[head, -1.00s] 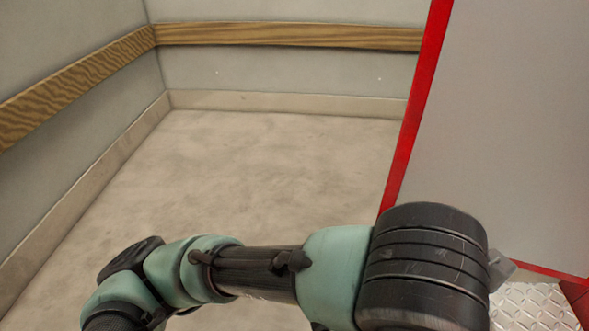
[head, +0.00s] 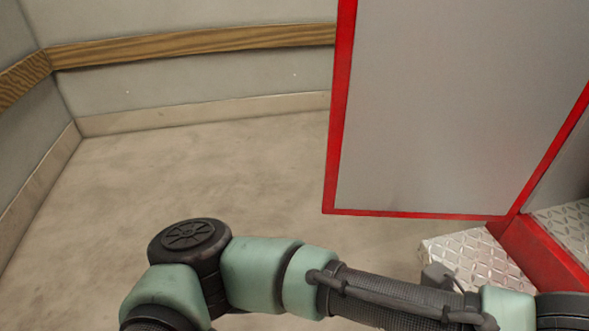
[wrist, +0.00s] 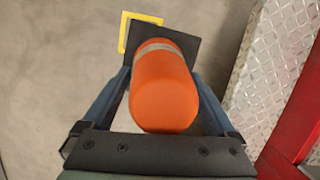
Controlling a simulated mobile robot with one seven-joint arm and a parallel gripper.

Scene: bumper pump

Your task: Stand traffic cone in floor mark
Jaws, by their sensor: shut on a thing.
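The orange traffic cone (wrist: 164,88) shows in the wrist view, seen from its top end, with a pale band and a dark square base (wrist: 180,40) beyond. My gripper (wrist: 162,76) is shut on the cone, one finger on each side. A yellow corner of the floor mark (wrist: 124,34) shows past the base's left and upper-left side; the base hides the rest. I cannot tell whether the base touches the floor. Neither cone, mark nor gripper shows in the head view.
A grey panel with red edging (head: 430,110) stands at the right in the head view. Metal tread-plate steps (head: 470,255) lie below it, also along the wrist view's right side (wrist: 270,75). Bare floor (head: 200,170) lies left, bounded by walls with a wooden rail (head: 190,44).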

